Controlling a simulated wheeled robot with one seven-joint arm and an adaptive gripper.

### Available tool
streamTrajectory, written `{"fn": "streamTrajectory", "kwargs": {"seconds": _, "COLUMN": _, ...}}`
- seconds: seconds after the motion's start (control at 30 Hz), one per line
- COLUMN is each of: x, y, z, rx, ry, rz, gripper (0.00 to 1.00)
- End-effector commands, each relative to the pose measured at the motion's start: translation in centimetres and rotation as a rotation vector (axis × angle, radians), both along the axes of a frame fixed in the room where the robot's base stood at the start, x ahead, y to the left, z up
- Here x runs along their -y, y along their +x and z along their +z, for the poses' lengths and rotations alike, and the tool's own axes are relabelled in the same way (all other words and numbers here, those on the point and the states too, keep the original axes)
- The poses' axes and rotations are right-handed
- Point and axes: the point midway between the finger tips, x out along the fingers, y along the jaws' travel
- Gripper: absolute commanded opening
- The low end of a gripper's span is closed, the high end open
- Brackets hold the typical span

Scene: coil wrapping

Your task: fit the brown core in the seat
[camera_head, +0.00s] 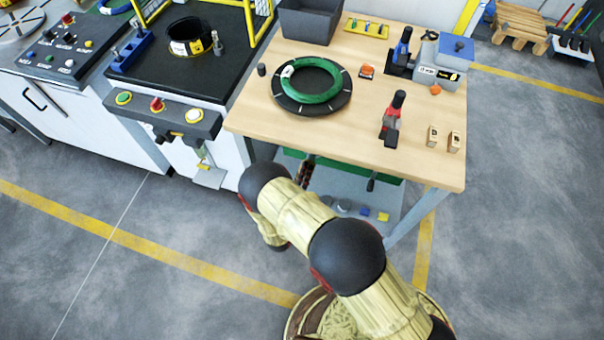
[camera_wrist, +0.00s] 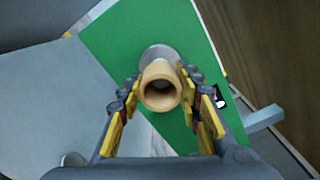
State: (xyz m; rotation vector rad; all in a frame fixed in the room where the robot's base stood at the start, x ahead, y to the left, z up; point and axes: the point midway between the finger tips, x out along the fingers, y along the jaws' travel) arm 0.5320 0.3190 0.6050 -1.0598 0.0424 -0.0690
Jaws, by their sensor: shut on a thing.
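The brown core (camera_wrist: 160,98) is a short light-brown tube, seen nearly end-on in the wrist view with its dark bore facing the camera. My gripper (camera_wrist: 160,78) is shut on it, with a finger on its left and right sides. Behind the core's far end, a grey round piece (camera_wrist: 156,52) shows on a green surface (camera_wrist: 112,38). I cannot tell whether this is the seat, or whether the core touches it. In the head view the core is not clearly seen; my arm reaches toward the space under the table's front edge.
The wooden table (camera_head: 240,120) bears a green coil (camera_head: 330,82) on a black disc, a red-and-black tool (camera_head: 392,118) and a grey bin (camera_head: 310,18). Below it is a lower shelf (camera_head: 335,190) with small items. A black-topped machine (camera_head: 170,70) stands left. The floor in front is open.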

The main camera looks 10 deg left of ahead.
Motion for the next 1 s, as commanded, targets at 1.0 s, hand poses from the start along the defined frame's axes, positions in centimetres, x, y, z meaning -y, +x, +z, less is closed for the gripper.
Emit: {"fn": "streamTrajectory", "kwargs": {"seconds": 1.0, "x": 0.1, "y": 2.3, "z": 0.0, "rx": 0.000, "ry": 0.001, "rz": 0.000, "gripper": 0.10}}
